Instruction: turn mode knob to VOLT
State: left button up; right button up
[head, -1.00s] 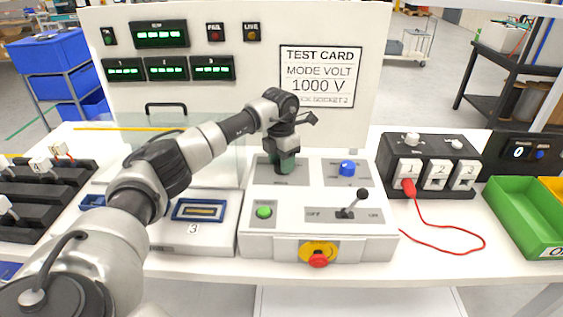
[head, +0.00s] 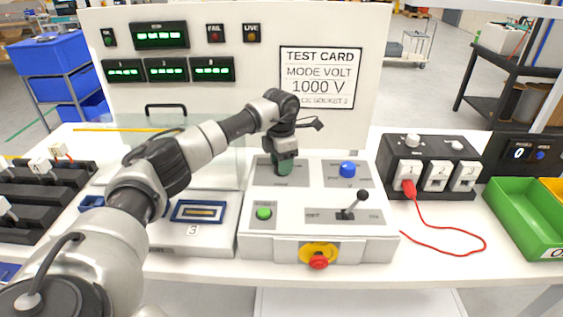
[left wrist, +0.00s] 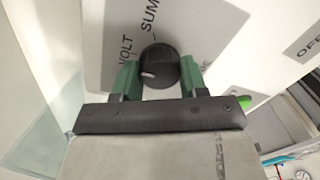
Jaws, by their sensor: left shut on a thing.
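The mode knob (left wrist: 160,66) is black and round, with a white pointer mark on its left side in the left wrist view. The printed word VOLT (left wrist: 127,52) lies up and left of that mark, and SUM lies above the knob. I cannot tell whether the mark lines up exactly with VOLT. My left gripper (head: 284,167) points down at the console's back left panel, and its green fingers hide the knob in the head view. In the left wrist view the fingers (left wrist: 160,80) stand on both sides of the knob, shut on it. My right gripper is not in view.
The console (head: 260,238) also carries a blue knob (head: 348,169), a green button (head: 264,214), a black lever (head: 351,206) and a red stop button (head: 318,262). The test card (head: 319,78) reads MODE VOLT, 1000 V. A clear panel stands left of the gripper.

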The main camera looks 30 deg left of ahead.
pick_arm(q)
jog(key=o, duration=0.9)
jog(key=shift+r, duration=0.1)
notch_tip(320, 180, up, 11)
jog(key=shift+w+a+f+b, duration=0.15)
jog(key=shift+b, duration=0.6)
